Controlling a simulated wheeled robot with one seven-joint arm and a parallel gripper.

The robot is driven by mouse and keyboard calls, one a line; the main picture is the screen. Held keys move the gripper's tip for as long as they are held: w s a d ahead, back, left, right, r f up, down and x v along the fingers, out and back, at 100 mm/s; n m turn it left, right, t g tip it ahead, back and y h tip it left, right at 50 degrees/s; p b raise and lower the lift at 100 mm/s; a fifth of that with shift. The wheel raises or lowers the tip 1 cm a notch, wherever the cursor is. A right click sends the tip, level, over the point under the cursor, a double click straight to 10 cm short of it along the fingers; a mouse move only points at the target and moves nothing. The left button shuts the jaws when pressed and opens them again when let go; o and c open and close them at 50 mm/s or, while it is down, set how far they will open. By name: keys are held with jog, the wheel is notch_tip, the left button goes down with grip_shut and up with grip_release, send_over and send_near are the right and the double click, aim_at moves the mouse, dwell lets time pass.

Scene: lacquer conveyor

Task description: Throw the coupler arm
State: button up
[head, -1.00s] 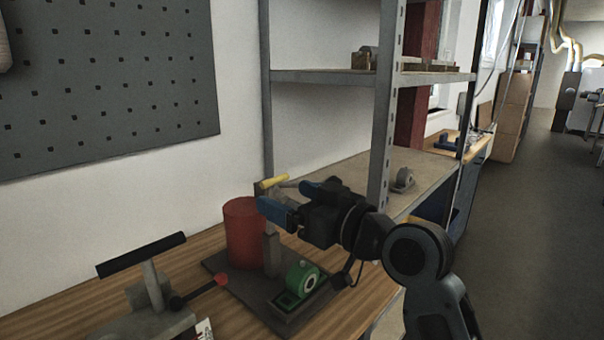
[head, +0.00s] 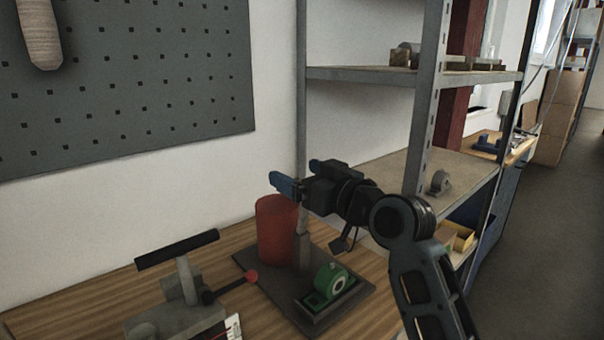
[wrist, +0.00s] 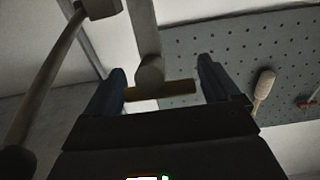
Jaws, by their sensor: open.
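A fixture on the bench has a dark base plate (head: 253,267), a red cylinder (head: 277,230), an upright grey post (head: 303,245) and a green roller (head: 333,280). My gripper (head: 298,176) is open at the top of the post. In the wrist view, a yellow bar (wrist: 160,91) on a grey arm (wrist: 145,35) lies crosswise between the two open fingers. I cannot tell whether either finger touches it. In the head view, my gripper hides the yellow bar. I cannot tell for sure which part is the coupler arm.
Left of the fixture stands a grey device with a black T-handle (head: 177,249) and a red-knobbed lever (head: 232,286). A metal shelf upright (head: 427,110) rises right of my gripper. A pegboard (head: 130,90) hangs on the wall behind.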

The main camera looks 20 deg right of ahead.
jog(key=shift+c, duration=0.3)
jog(key=c, duration=1.4)
